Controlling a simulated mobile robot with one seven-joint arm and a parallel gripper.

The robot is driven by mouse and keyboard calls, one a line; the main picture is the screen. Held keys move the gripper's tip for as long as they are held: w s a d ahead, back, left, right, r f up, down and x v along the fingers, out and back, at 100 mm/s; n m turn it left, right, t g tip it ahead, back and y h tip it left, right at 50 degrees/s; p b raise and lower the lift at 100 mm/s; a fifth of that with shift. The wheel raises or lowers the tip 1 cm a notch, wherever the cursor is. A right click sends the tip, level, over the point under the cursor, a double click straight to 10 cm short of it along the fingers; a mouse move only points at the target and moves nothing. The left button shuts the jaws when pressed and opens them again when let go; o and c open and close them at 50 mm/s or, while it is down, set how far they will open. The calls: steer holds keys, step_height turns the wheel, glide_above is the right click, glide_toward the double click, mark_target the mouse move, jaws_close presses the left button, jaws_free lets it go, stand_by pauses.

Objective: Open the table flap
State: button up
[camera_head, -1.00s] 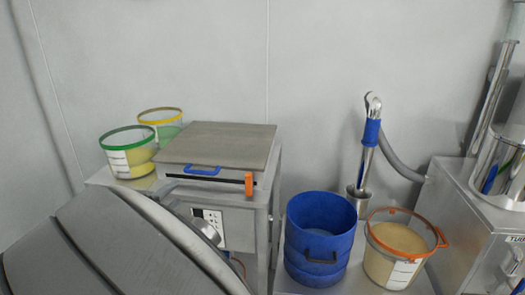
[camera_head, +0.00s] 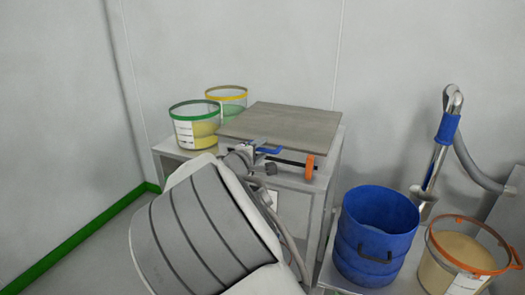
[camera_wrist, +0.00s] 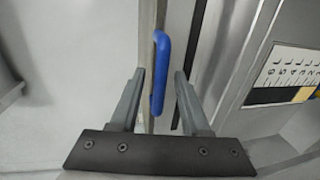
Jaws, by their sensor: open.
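The table flap (camera_head: 285,117) is a flat grey board lying level on top of a grey cabinet (camera_head: 300,205). Its blue handle (camera_head: 269,150) is on the front edge and also shows in the wrist view (camera_wrist: 161,60). My gripper (camera_wrist: 161,76) is open, with one finger on each side of the blue handle. I cannot tell whether either finger touches it. In the head view my gripper (camera_head: 252,152) is at the handle's left end, and my arm hides the cabinet's lower left front.
A black bar with an orange end (camera_head: 309,167) runs along the cabinet front below the handle. Tubs with green (camera_head: 194,125) and yellow (camera_head: 227,95) rims stand left of the flap. A blue drum (camera_head: 375,235) and an orange-rimmed tub (camera_head: 462,255) stand at right.

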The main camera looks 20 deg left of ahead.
jaws_close()
stand_by(1.4)
